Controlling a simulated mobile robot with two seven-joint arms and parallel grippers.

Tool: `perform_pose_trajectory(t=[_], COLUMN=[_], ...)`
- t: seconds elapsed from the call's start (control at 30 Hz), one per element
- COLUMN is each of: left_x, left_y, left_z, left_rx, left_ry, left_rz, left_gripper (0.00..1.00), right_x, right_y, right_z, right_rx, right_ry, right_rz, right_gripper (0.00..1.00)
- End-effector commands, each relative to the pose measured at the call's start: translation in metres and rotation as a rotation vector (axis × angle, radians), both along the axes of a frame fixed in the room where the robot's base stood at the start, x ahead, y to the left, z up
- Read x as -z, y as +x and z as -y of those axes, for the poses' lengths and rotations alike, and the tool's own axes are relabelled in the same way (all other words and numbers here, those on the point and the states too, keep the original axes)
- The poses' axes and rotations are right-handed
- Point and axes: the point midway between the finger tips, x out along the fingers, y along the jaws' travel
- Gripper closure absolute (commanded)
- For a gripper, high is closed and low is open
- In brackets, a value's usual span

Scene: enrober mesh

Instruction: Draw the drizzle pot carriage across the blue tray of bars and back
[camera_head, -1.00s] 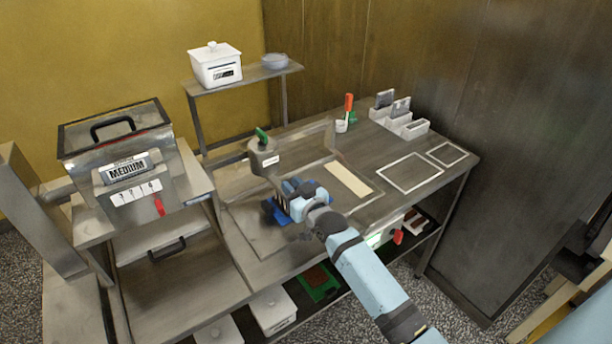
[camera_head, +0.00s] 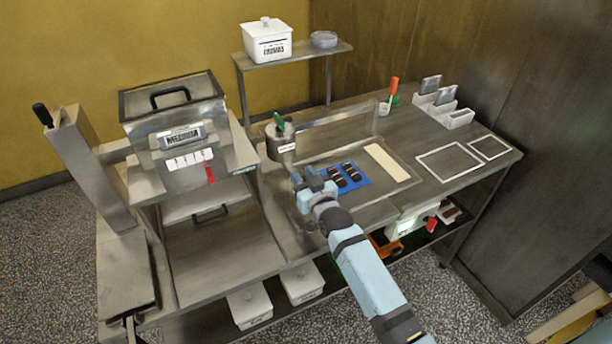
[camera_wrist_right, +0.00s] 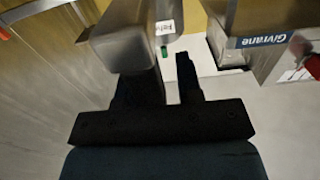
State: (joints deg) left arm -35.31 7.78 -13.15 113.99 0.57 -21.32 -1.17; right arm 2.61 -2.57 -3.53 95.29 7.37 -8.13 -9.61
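The drizzle pot (camera_head: 281,143), a grey round pot with a green knob and white label, stands left of the blue tray (camera_head: 362,183). The tray lies flat on the steel bench with several dark bars (camera_head: 350,174). My right gripper (camera_head: 308,181) is low between pot and tray, at the tray's left edge. In the right wrist view its two dark fingers (camera_wrist_right: 172,75) stand apart with a light gap between them. A grey metal block (camera_wrist_right: 125,40), perhaps part of the carriage, overlaps the left finger; contact is unclear. My left gripper is not in view.
The steel machine marked MEDIUM (camera_head: 185,140) stands left. A cream strip (camera_head: 387,163) lies right of the tray, with white outlined rectangles (camera_head: 449,162) beyond. A raised shelf (camera_head: 300,57) is behind.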

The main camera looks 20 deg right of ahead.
Motion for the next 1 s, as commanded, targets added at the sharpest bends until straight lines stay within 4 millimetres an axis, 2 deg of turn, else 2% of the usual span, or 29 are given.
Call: perform_pose_trajectory(t=[0.07, 0.33, 0.47, 0.57, 0.8, 1.0], left_x=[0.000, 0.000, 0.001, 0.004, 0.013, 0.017], left_y=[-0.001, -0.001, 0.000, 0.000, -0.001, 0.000], left_z=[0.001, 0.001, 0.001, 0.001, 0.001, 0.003], left_rx=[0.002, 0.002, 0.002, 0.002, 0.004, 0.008], left_ry=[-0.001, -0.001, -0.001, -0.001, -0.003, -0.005], left_rz=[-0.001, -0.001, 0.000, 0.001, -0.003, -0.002], left_gripper=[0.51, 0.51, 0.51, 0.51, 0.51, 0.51], right_x=[0.000, 0.000, 0.002, 0.003, 0.003, 0.002], right_y=[0.000, -0.001, -0.010, -0.027, -0.083, -0.120], right_z=[0.000, 0.002, 0.003, 0.004, 0.008, 0.010], right_rx=[0.001, 0.002, 0.003, 0.003, 0.002, 0.001], right_ry=[0.000, -0.001, -0.001, -0.001, -0.001, -0.002], right_rz=[0.000, -0.001, -0.001, -0.002, -0.002, -0.002], right_gripper=[0.53, 0.53, 0.53, 0.53, 0.53, 0.53])
